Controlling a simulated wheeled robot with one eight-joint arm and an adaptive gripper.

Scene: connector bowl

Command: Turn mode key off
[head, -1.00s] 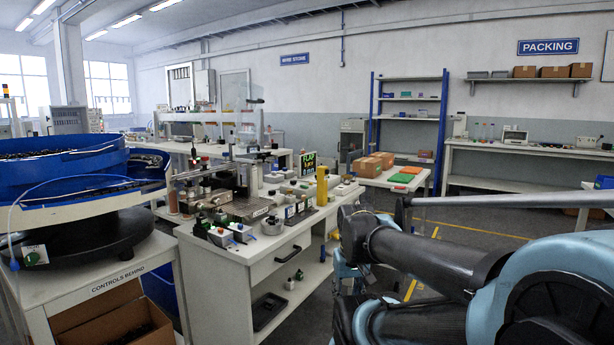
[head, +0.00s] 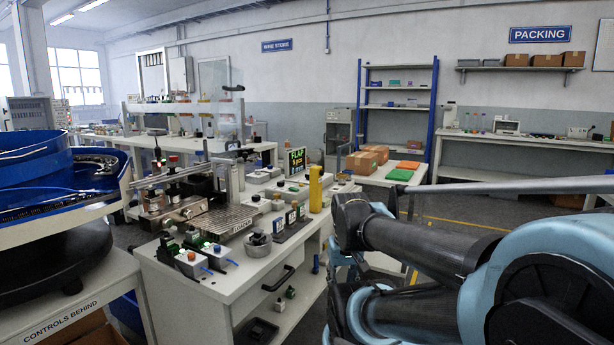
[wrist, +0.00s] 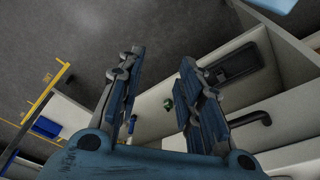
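I cannot make out a mode key in either view. The blue bowl feeder (head: 50,190) is at the left in the head view. Its cabinet (head: 78,318) has a "CONTROLS BEHIND" label, and its far side is hidden.
The white workbench (head: 200,300) fills the middle, with a drawer and an open shelf. A side table (head: 385,178) with cartons stands behind it. A blue shelf rack (head: 400,122) is at the back wall. My arm covers the lower right. Grey floor is visible beyond it.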

